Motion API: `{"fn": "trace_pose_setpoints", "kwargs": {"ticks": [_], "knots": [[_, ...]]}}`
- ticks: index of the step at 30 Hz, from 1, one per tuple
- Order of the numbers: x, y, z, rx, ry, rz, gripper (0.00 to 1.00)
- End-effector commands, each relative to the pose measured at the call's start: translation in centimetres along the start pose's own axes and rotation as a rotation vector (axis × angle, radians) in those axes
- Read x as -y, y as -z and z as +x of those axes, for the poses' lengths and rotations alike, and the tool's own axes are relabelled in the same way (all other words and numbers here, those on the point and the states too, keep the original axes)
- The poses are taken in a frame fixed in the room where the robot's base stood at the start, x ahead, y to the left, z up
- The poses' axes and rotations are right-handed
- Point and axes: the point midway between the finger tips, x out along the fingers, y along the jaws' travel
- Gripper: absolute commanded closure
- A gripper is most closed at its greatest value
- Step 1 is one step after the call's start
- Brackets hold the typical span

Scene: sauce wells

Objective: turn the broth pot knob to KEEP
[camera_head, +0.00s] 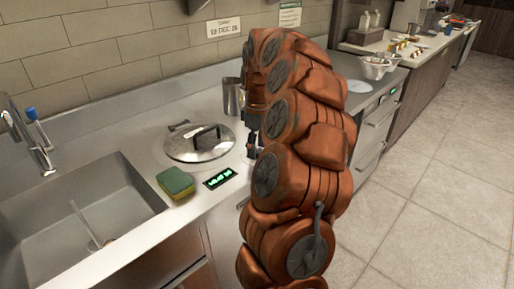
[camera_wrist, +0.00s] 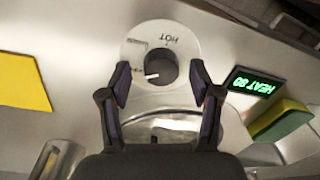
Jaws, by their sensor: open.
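The knob (camera_wrist: 160,68) is a dark round knob with a white pointer line toward the lower left. It sits on a pale round dial plate (camera_wrist: 182,38) with an upside-down HOT label; another mark at left is too small to read. My gripper (camera_wrist: 160,75) is open, its fingers on either side of the knob; I cannot tell whether they touch it. A green display (camera_wrist: 252,86) beside the dial reads HEAT 80; it also shows in the head view (camera_head: 220,177). The lidded pot (camera_head: 199,143) is left of my arm. In the head view my arm hides the knob.
A yellow-green sponge (camera_head: 176,183) lies near the display, by the sink (camera_head: 75,215). A metal jug (camera_head: 232,97) stands behind the pot. A yellow sheet (camera_wrist: 22,80) lies at the left in the wrist view. Metal bowls (camera_head: 375,66) stand on the far counter.

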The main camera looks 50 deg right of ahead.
Motion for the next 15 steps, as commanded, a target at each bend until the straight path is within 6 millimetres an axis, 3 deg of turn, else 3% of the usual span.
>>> {"fn": "trace_pose_setpoints", "kwargs": {"ticks": [15], "knots": [[-0.1,0.0,-6.8,0.000,-0.002,0.001,0.37]]}}
